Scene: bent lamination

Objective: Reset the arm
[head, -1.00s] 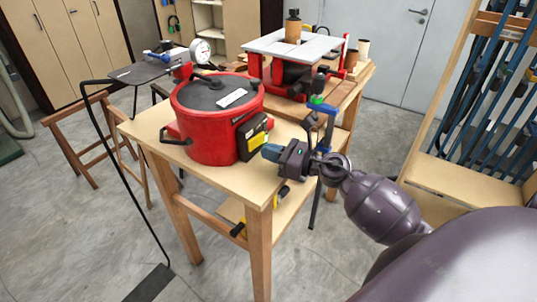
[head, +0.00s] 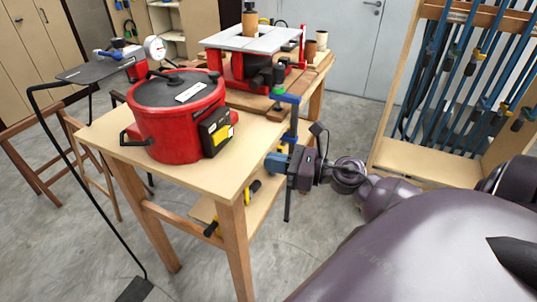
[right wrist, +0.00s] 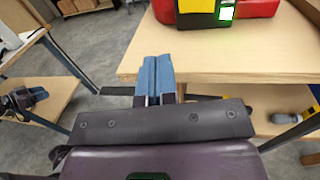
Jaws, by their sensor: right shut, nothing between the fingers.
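My right gripper (head: 274,162) is at the right edge of the wooden workbench (head: 150,167) in the head view, a little apart from the red pot. In the right wrist view its blue fingers (right wrist: 157,72) are together, with nothing between them, in front of the bench edge (right wrist: 230,77).
A red pot (head: 177,130) with a black lid and a yellow-black control box (head: 215,133) stands on the bench. A red machine with a grey top (head: 252,39) is behind it. A blue clamp (head: 293,118) stands close to my right gripper. A clamp rack (head: 415,166) is at right.

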